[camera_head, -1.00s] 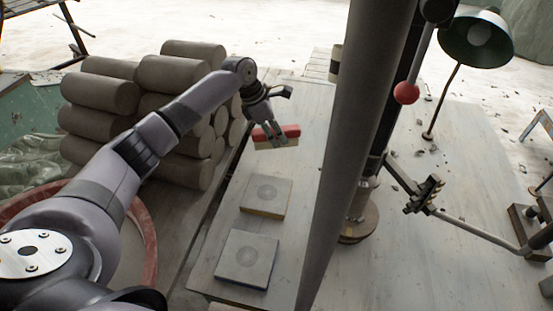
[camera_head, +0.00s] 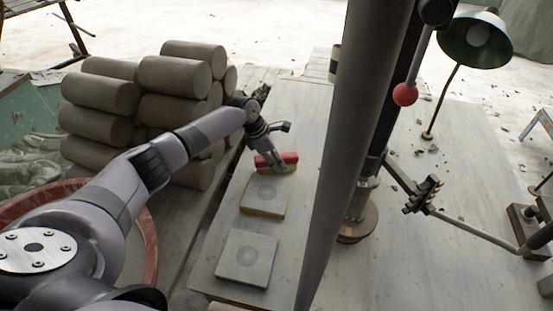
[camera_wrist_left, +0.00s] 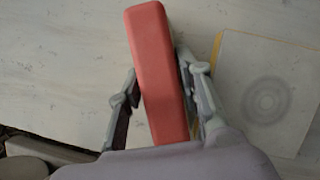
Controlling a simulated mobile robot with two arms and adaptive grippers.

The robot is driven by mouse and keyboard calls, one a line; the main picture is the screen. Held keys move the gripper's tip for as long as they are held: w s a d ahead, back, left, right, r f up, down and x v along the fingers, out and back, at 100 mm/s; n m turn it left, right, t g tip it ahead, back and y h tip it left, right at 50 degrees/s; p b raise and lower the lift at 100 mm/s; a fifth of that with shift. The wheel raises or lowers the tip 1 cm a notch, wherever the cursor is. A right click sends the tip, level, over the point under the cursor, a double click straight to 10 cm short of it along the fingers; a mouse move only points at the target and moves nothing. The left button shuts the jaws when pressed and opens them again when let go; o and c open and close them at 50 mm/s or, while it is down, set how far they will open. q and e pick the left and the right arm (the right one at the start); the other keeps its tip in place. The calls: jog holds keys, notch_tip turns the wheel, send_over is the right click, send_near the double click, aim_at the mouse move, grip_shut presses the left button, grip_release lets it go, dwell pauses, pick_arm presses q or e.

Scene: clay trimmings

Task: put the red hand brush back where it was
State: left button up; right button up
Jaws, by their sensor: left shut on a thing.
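The red hand brush (camera_head: 289,158) is in my left gripper (camera_head: 271,161), close to the table top. In the left wrist view the red back of the brush (camera_wrist_left: 158,75) runs up between the two fingers of the gripper (camera_wrist_left: 160,105), which are shut on it. Its bristles are mostly hidden. In the head view it is just behind the farther square slab (camera_head: 265,195); in the left wrist view that slab (camera_wrist_left: 268,92) lies to the right of the brush, apart from it. I cannot tell whether the brush touches the table. My right gripper is not in view.
A second square slab (camera_head: 246,258) lies nearer on the table (camera_head: 400,265). Stacked grey clay rolls (camera_head: 175,75) stand at the left. A dark column (camera_head: 350,130) blocks part of the table. A green lamp (camera_head: 476,38) stands at the back right. Clay crumbs lie around it.

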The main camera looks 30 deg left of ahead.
pick_arm(q)
jog(key=shift+f, duration=0.1)
jog(key=o, duration=1)
jog(key=v, duration=1.2)
